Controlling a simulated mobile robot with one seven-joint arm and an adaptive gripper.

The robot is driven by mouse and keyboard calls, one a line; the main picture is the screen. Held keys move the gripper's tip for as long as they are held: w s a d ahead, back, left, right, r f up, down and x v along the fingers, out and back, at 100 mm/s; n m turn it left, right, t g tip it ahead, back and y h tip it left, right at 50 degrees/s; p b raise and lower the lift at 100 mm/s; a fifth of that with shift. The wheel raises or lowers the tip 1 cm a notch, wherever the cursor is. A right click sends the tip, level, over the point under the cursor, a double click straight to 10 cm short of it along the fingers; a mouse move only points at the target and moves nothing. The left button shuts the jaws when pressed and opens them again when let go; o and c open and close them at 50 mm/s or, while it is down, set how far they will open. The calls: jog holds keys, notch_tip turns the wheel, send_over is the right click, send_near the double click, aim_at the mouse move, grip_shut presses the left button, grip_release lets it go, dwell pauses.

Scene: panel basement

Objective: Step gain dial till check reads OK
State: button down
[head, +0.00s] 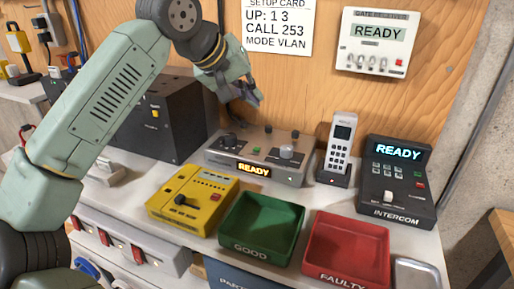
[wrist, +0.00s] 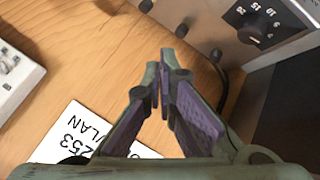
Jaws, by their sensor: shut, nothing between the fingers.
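A grey device (head: 255,158) stands at the back middle of the bench, with several knobs and a lit display (head: 254,170) reading READY. In the wrist view its panel shows a black dial (wrist: 252,33) with a ring of numbers around it. I cannot read a gain label or tell the exact setting. My gripper (head: 256,98) is shut and empty, raised above and behind the device near the wooden wall. In the wrist view my gripper (wrist: 165,72) has its fingertips together, apart from the dial. No display that I can read shows OK.
A yellow box with a black lever (head: 190,198), a green GOOD tray (head: 250,250) and a red FAULTY tray (head: 340,278) stand in front. A handset (head: 339,150) and an intercom (head: 398,212) stand right. A setup card (head: 277,40) and gate receiver (head: 372,52) hang on the wall.

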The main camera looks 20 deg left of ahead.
aim_at(254, 149)
jog(key=shift+f+b, duration=3.2)
jog(key=shift+f, duration=1.2)
jog(key=shift+f, duration=0.15)
jog(key=shift+f+b, duration=0.25)
jog(key=shift+b, duration=0.15)
jog(key=shift+f+b, duration=0.35)
jog(key=shift+f, duration=0.05)
jog(key=shift+r, duration=0.1)
jog(key=shift+r+p, duration=0.55)
jog(key=shift+r, duration=0.15)
jog(key=shift+r, duration=0.1)
notch_tip(254, 149, up, 5)
jog(key=p, duration=0.3)
jog(key=shift+p, duration=0.3)
